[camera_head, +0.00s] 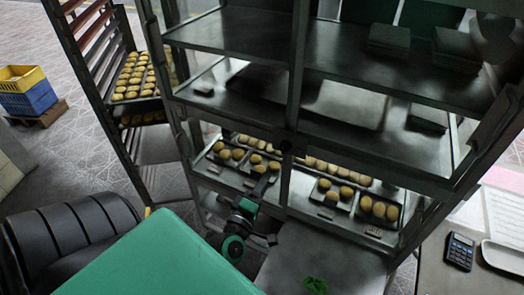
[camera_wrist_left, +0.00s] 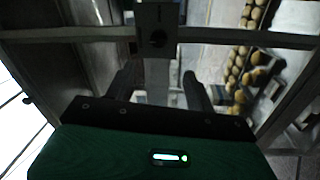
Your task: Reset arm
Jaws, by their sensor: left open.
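My left gripper (camera_head: 262,182) is in front of the lower part of the metal rack (camera_head: 291,80), near its middle post. In the left wrist view my left gripper (camera_wrist_left: 163,80) has its two dark fingers apart, with nothing held between them. A rack post with a dark round knob (camera_wrist_left: 157,40) stands ahead of the fingers. I cannot tell whether the fingers touch the rack. My right gripper is in neither view.
Bread rolls (camera_head: 337,188) lie on trays on the rack's lower shelf. Another rack (camera_head: 93,75) with rolls stands at the left. Yellow and blue crates (camera_head: 25,90) sit far left. A counter (camera_head: 440,277) with a calculator (camera_head: 460,251) is at the right.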

